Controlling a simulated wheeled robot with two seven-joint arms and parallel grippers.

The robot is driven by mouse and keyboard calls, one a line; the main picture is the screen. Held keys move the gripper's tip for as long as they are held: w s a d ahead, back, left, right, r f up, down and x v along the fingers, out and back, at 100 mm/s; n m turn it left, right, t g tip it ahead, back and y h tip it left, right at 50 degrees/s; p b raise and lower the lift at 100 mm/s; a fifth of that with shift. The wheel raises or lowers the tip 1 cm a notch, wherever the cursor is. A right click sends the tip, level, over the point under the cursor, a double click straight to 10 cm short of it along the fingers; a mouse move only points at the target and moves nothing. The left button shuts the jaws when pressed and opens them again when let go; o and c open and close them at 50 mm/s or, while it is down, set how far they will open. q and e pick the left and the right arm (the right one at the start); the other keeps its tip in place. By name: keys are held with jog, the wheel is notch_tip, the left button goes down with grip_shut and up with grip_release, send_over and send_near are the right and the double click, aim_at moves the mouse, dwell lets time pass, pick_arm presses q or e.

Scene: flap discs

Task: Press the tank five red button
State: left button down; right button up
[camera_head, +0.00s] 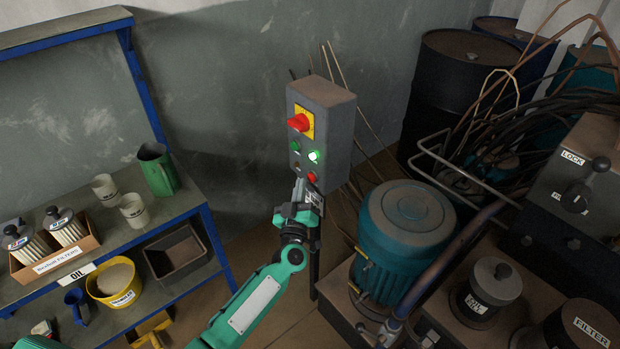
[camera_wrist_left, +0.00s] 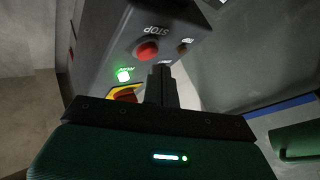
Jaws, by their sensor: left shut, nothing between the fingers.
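A grey control box (camera_head: 325,130) stands on a post in the middle of the head view. It carries a red knob on a yellow plate (camera_head: 308,122), a lit green button (camera_head: 314,156) and, lower down, a red button (camera_head: 312,177). In the left wrist view a red button marked STOP (camera_wrist_left: 147,51) sits near the lit green button (camera_wrist_left: 124,75). No tank five label is readable. My left gripper (camera_head: 299,184) is shut and empty at the box's lower front, just left of the red button; its fingers (camera_wrist_left: 161,70) show below STOP. Contact cannot be told. My right gripper is not in view.
A blue-framed shelf (camera_head: 205,212) with a green jug (camera_head: 158,170), cups and a yellow bucket (camera_head: 114,284) stands on the left. A teal motor (camera_head: 404,240), dark drums (camera_head: 455,80), cables and machinery crowd the right. Thin rods lean behind the box.

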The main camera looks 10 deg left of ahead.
pick_arm(q)
jog(key=shift+d, duration=0.1)
jog(key=shift+w+d, duration=0.2)
jog(key=shift+w, duration=0.1)
jog(key=shift+w+d, duration=0.1)
jog(key=shift+w, duration=0.05)
dwell(0.4)
jog(key=shift+w+d, duration=0.2)
dwell(0.3)
